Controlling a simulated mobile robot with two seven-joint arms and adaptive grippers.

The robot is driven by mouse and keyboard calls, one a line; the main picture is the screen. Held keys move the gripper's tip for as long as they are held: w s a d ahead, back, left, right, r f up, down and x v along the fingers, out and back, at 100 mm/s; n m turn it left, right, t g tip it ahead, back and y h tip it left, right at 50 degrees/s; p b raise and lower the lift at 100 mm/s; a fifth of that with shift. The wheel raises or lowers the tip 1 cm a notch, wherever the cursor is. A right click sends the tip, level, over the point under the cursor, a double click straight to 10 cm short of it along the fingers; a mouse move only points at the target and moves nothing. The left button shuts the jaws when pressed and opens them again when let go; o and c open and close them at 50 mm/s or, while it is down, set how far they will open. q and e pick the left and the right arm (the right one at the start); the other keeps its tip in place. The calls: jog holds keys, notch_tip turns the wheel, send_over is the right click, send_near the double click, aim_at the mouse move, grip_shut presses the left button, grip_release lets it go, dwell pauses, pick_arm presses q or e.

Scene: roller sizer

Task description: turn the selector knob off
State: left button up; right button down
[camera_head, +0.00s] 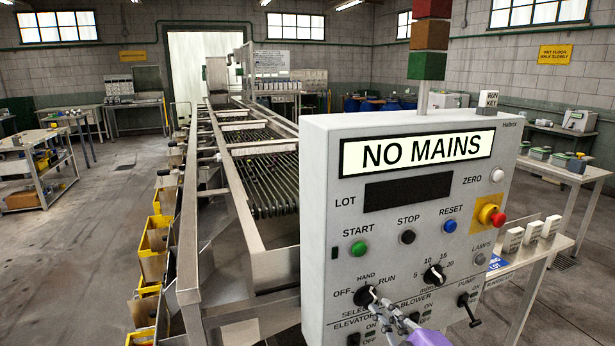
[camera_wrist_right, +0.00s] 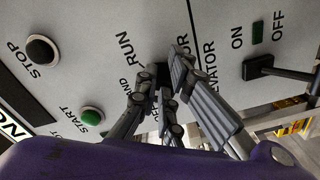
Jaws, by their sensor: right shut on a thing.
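The black selector knob (camera_head: 363,297) is low on the grey control panel (camera_head: 320,215), with OFF, HAND and RUN printed around it. My right gripper (camera_head: 376,300) reaches it from the lower right, its fingers shut on the knob. In the right wrist view the fingers (camera_wrist_right: 160,85) close around the dark selector knob (camera_wrist_right: 163,72), which they mostly cover. The knob's pointer is partly hidden, so its exact setting is hard to tell. My left gripper is not in view.
Close to the selector are the speed dial (camera_head: 434,275), the pump switch (camera_head: 468,307), the green start button (camera_head: 358,248) and a red emergency stop (camera_head: 497,219). The panel display (camera_head: 415,152) reads NO MAINS. The roller sizer (camera_head: 262,170) stands behind left.

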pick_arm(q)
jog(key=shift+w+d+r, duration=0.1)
pick_arm(e)
jog(key=shift+w+d+r, duration=0.1)
jog(key=shift+w+r, duration=0.1)
jog(key=shift+r, duration=0.25)
jog(key=shift+w+d+r, duration=0.1)
jog(key=shift+w+r, duration=0.1)
jog(key=shift+r, duration=0.25)
jog(key=shift+d, duration=0.2)
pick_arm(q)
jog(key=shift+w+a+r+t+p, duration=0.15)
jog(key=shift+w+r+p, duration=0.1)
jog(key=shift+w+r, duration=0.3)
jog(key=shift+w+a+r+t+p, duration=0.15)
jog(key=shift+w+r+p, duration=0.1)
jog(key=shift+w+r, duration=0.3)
pick_arm(e)
jog(key=v, duration=0.2)
jog(key=f+v, duration=0.1)
jog(key=v, duration=0.2)
jog(key=shift+s+d+f, duration=0.1)
jog(key=shift+s+f, duration=0.1)
jog(key=shift+s, duration=0.1)
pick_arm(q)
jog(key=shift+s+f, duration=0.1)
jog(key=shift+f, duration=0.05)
pick_arm(e)
jog(key=shift+f, duration=0.1)
